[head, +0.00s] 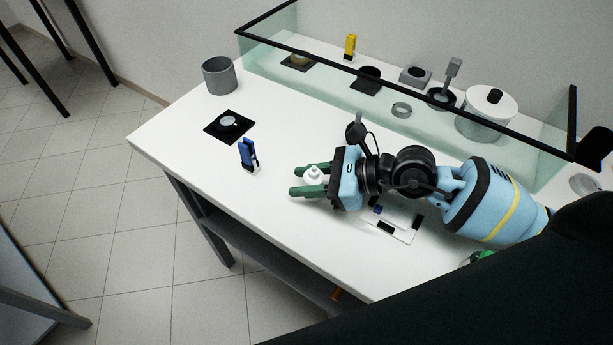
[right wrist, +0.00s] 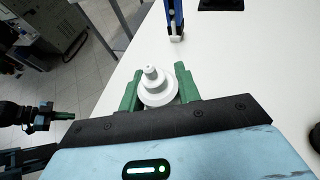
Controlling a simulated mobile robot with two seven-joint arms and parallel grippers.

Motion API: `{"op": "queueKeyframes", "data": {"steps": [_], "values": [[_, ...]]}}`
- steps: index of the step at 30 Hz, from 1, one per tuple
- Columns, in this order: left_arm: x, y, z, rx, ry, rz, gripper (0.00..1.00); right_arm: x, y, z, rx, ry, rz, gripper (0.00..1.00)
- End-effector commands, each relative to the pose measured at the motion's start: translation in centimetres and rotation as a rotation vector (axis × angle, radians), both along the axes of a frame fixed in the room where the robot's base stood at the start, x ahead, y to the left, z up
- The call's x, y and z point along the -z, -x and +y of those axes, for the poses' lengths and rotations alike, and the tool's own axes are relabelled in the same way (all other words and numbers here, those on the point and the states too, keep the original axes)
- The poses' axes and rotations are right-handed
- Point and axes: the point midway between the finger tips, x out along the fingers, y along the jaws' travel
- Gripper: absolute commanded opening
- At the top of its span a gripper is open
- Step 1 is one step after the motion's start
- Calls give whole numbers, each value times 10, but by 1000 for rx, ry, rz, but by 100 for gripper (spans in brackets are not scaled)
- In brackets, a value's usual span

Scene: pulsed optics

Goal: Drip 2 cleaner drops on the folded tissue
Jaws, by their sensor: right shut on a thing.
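My right gripper (head: 311,182) has green fingers. It is shut on a white dropper bottle (head: 313,174) and holds it nozzle up above the white table. The bottle's stepped top and narrow nozzle (right wrist: 150,72) show in the right wrist view; its lower body is hidden. A blue clip-like holder (head: 248,154) stands on the table left of the gripper, apart from it. It also shows ahead of the bottle in the right wrist view (right wrist: 175,18), with a small pale part low down. I cannot tell whether that is the folded tissue. My left gripper (right wrist: 62,116) shows at the left of the right wrist view, its opening unclear.
A black mat (head: 213,126) bears a small round optic. A grey cup (head: 219,75) stands near the far left. A glass-walled enclosure (head: 350,98) with several optics runs along the back. A pale card (head: 403,234) lies below my right arm. The front left tabletop is clear.

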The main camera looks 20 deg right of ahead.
Motion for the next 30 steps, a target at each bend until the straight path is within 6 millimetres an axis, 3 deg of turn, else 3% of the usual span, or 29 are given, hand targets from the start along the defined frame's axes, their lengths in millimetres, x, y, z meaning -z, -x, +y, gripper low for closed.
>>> {"op": "queueKeyframes", "data": {"steps": [3, 4, 10, 19, 30], "values": [[0, 0, 0, 0, 0, 1, 0, -1, 0, 0, 0, -1, 0, 6], [0, 0, 0, 0, 0, 1, 0, -1, 0, 0, 0, -1, 0, 34], [0, 0, 0, 0, 0, 1, 0, -1, 0, 0, 0, 0, 0, 58], [0, -2, 0, -1, 0, -2, 0, -1, 1, -3, 1, 1, 0, 58], [-1, -3, 0, 0, -1, -5, 0, -14, 18, -32, 1, 2, 2, 58]]}}
